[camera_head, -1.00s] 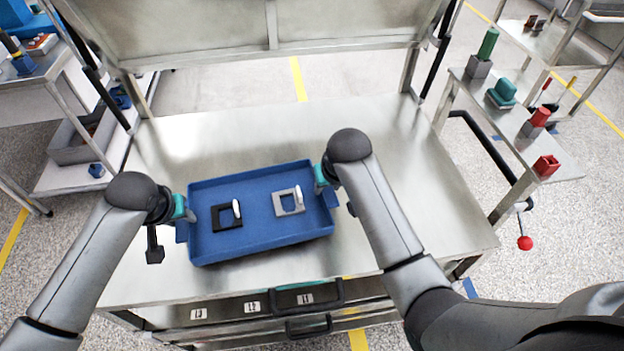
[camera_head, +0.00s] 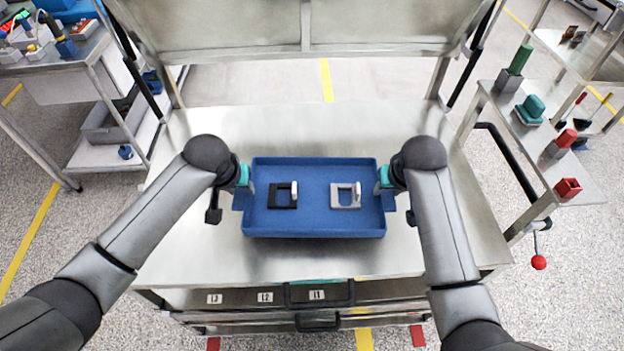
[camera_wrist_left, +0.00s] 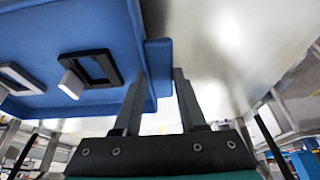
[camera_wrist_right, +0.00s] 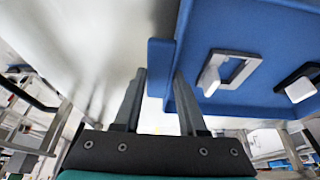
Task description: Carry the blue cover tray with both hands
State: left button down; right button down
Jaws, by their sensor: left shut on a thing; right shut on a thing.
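The blue cover tray (camera_head: 315,220) is held level between my two grippers over the steel worktop. A black square frame (camera_head: 283,196) and a grey square frame (camera_head: 345,196), each with a pale upright tab, lie in it. My left gripper (camera_head: 243,180) is shut on the tray's left side tab, which shows between the fingers in the left wrist view (camera_wrist_left: 158,68). My right gripper (camera_head: 384,178) is shut on the right side tab, also between the fingers in the right wrist view (camera_wrist_right: 160,66). Whether the tray touches the worktop cannot be told.
The steel worktop (camera_head: 300,125) is otherwise bare, with an upright panel (camera_head: 300,25) behind it and drawers (camera_head: 320,295) below. A right-hand shelf (camera_head: 545,140) holds green and red parts. A cart with a grey bin (camera_head: 110,122) stands at left.

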pick_arm(q)
jog(key=shift+f, duration=0.15)
pick_arm(e)
jog(key=shift+f, duration=0.15)
